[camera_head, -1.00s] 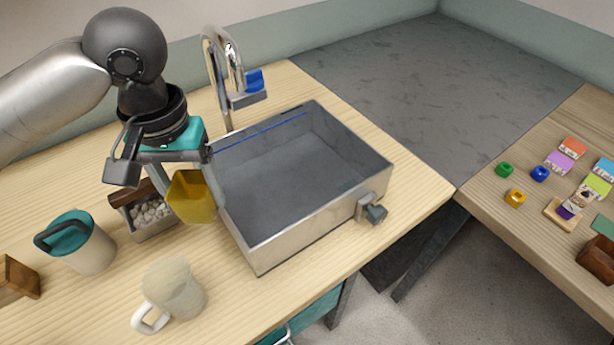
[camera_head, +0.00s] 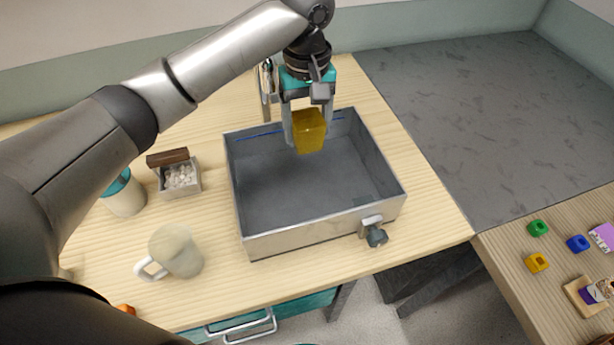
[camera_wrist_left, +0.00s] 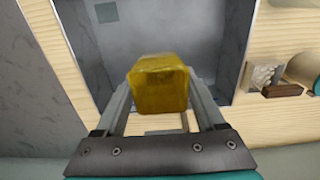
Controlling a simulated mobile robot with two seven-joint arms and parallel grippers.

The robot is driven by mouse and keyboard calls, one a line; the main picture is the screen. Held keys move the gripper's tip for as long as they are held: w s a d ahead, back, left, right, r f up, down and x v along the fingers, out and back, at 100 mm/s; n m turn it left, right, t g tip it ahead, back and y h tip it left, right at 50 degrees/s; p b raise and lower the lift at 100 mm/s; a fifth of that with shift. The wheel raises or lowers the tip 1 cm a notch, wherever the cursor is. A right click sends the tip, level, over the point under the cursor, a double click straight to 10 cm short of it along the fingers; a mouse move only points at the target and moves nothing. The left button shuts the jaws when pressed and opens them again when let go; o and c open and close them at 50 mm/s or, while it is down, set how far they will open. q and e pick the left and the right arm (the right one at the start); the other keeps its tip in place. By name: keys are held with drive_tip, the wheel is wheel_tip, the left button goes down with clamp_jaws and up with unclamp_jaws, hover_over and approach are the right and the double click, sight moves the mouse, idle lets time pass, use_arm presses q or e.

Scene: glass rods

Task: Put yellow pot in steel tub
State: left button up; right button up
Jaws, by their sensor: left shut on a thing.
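The yellow pot (camera_head: 309,131) is a small translucent yellow vessel. My left gripper (camera_head: 307,117) is shut on it and holds it over the back part of the steel tub (camera_head: 322,238), seemingly above the tub's floor. In the left wrist view the pot (camera_wrist_left: 158,85) sits between the two fingers, with the tub floor (camera_wrist_left: 165,22) beyond it. The tub is a grey open rectangular box on the wooden table, and its inside looks empty. My right gripper does not show.
Left of the tub stand a small box of white pebbles (camera_head: 180,178), a cream mug (camera_head: 177,252) and a white cup with a teal top (camera_head: 124,194). A tap (camera_head: 266,85) is behind the tub. A knob (camera_head: 376,236) juts from its front right.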

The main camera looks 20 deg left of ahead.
use_arm(q)
wheel_tip(320, 180, down, 10)
drive_tip(key=shift+f+b, duration=0.25)
drive_tip(key=shift+b, duration=0.6)
wheel_tip(320, 180, down, 4)
drive_tip(key=shift+b, duration=0.5)
drive_tip(key=shift+f, duration=0.2)
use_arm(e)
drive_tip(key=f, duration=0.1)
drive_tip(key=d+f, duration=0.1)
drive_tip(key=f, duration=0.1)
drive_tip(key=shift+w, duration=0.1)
use_arm(q)
drive_tip(key=o, duration=1.5)
drive_tip(key=shift+f, duration=0.1)
